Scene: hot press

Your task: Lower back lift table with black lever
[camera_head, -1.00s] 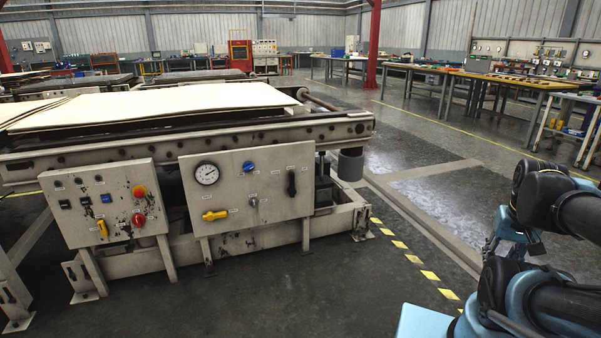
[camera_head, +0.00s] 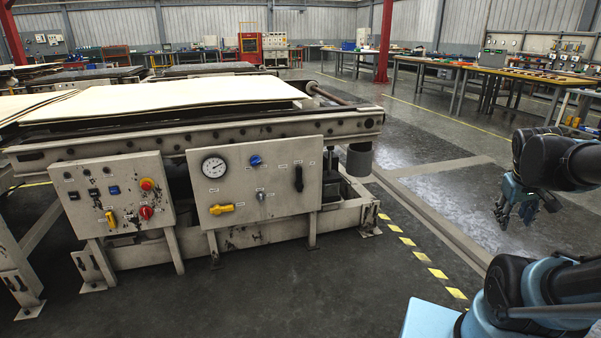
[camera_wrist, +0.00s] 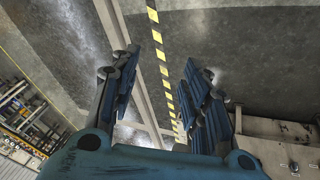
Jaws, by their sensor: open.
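The black lever (camera_head: 299,178) stands upright on the right part of the right control panel (camera_head: 229,187). The lift table (camera_head: 200,133) behind the panels carries pale sheets (camera_head: 170,98) on its top. My gripper (camera_head: 502,226) hangs at the right, over the floor, well apart from the panel and the lever. In the wrist view my gripper (camera_wrist: 155,88) shows its blue fingers spread open with only floor between them. A panel corner with a dark knob (camera_wrist: 294,166) shows at the lower right of the wrist view.
The right panel also has a gauge (camera_head: 214,167), a blue knob (camera_head: 256,160) and a yellow handle (camera_head: 222,208). The left panel (camera_head: 112,195) holds buttons and switches. Yellow floor marks (camera_head: 422,257) run between panel and gripper. That floor is clear.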

